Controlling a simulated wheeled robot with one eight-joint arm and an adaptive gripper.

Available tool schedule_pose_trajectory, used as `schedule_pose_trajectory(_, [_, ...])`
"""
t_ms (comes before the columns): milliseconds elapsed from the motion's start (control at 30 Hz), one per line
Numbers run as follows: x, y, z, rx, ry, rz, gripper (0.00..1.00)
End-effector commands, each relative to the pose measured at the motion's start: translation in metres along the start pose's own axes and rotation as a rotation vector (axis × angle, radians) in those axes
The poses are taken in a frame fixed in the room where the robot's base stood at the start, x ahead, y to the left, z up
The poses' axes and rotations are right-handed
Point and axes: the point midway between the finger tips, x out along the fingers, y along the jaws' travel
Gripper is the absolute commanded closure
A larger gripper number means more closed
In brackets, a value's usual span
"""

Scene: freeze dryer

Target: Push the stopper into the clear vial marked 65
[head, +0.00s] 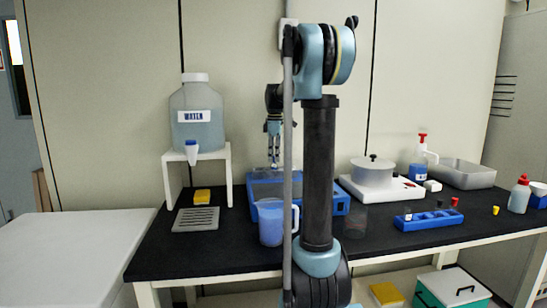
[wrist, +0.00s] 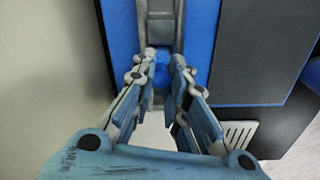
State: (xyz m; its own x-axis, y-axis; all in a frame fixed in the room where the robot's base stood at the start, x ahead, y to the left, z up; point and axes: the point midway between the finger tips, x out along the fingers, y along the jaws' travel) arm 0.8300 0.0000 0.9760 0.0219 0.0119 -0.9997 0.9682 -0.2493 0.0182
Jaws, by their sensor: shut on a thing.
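My gripper (head: 274,163) points straight down over the blue bench device (head: 266,175), behind my arm's column. In the wrist view my gripper (wrist: 162,66) has its fingertips close together around a small blue thing (wrist: 162,76); I cannot tell what it is. The blue device also shows below the fingertips in the wrist view (wrist: 203,30). No number 65 is readable, so I cannot tell which vial is marked.
A blue jug (head: 271,226) stands in front of the device. A water tank (head: 197,125) sits on a white stand (head: 228,165) at left. A white round apparatus (head: 373,172), a wash bottle (head: 421,160) and a metal tray (head: 464,174) are at right. A yellow cap (head: 495,210) lies by the rack.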

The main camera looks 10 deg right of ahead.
Motion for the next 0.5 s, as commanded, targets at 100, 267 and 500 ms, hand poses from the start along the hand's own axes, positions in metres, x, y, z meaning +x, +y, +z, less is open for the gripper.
schedule_pose_trajectory(100, [0.0003, 0.0, 0.0, 0.0, 0.0, 0.0, 0.93])
schedule_pose_trajectory(267, [0.0002, 0.0, 0.0, 0.0, 0.0, 0.0, 0.93])
schedule_pose_trajectory(500, [0.0002, 0.0, 0.0, 0.0, 0.0, 0.0, 0.63])
